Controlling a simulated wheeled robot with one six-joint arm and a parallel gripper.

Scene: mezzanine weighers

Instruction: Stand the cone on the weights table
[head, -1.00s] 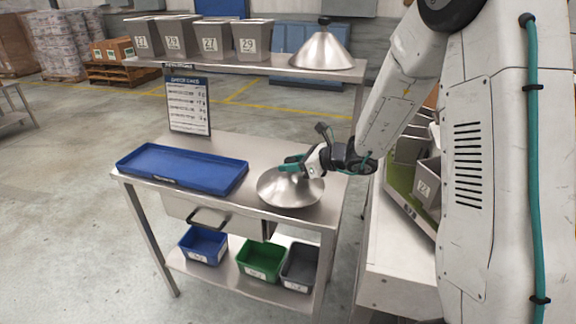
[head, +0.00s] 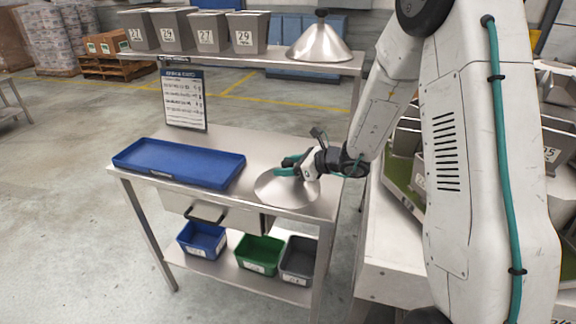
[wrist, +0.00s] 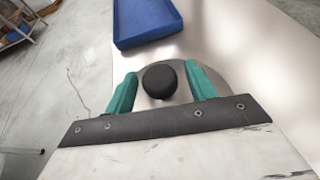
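A steel cone (head: 285,192) with a black knob (wrist: 160,82) stands upright, wide side down, on the steel table (head: 252,148), near its front right edge. My gripper (head: 290,166) is at the top of this cone. In the wrist view my gripper's teal fingers (wrist: 161,84) are on either side of the knob, with a narrow gap showing on each side, so they are open around it. The cone's disc shows partly behind the fingers. A second, similar cone (head: 320,43) stands on the raised shelf at the back.
A blue tray (head: 180,163) lies left of the cone. A sign (head: 184,100) stands behind it. Several numbered grey bins (head: 212,34) line the raised shelf (head: 280,64). Blue, green and grey bins (head: 259,254) sit below. Another bench (head: 385,275) is close on the right.

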